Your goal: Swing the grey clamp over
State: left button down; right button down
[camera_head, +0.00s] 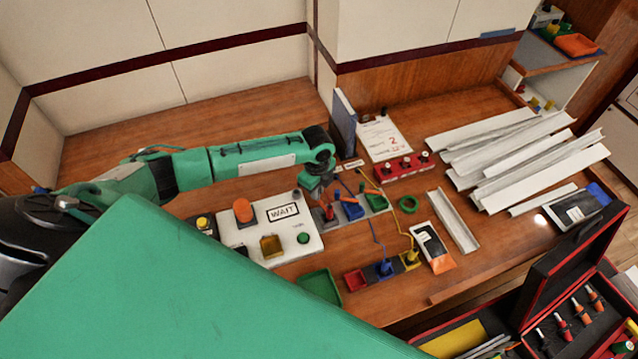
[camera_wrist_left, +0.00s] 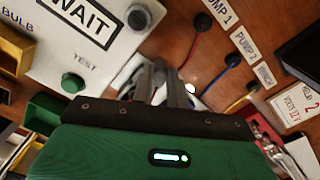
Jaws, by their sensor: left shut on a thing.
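My left gripper (camera_head: 321,196) reaches down at the left end of a short row of blocks, beside the WAIT panel. The row shows a red part (camera_head: 328,213), a blue block (camera_head: 351,209) and a green block (camera_head: 377,201). In the left wrist view the gripper's fingers (camera_wrist_left: 163,84) are close together, shut on a small grey thing, which I take for the grey clamp. The fingers hide most of it, so I cannot tell its angle. Pale rounded parts show beside the fingers. My right gripper is in neither view.
The white WAIT panel (camera_head: 292,235) with an orange knob (camera_head: 243,210) lies left of the row. A red block (camera_head: 404,167), a green ring (camera_head: 408,204) and metal channels (camera_head: 530,150) lie to the right. Coloured wires run nearby. A green tray (camera_head: 319,287) is in front.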

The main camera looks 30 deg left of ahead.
pick_arm(q)
jog(key=n+p, duration=0.1)
jog(key=n, duration=0.1)
jog(key=s+n+p, duration=0.1)
jog(key=p, duration=0.1)
jog(key=n+p, duration=0.2)
jog(key=shift+s+a+r+n, duration=0.2)
jog(key=shift+s+r+n, duration=0.1)
jog(key=shift+s, duration=0.1)
jog(key=n+p, duration=0.1)
jog(key=s+n+p, duration=0.1)
jog(key=n+p, duration=0.1)
jog(key=shift+f, duration=0.15)
jog(key=shift+s+f+n, duration=0.1)
jog(key=shift+n, duration=0.3)
jog(key=c, duration=1.4)
grip_release()
jog(key=shift+d, duration=0.1)
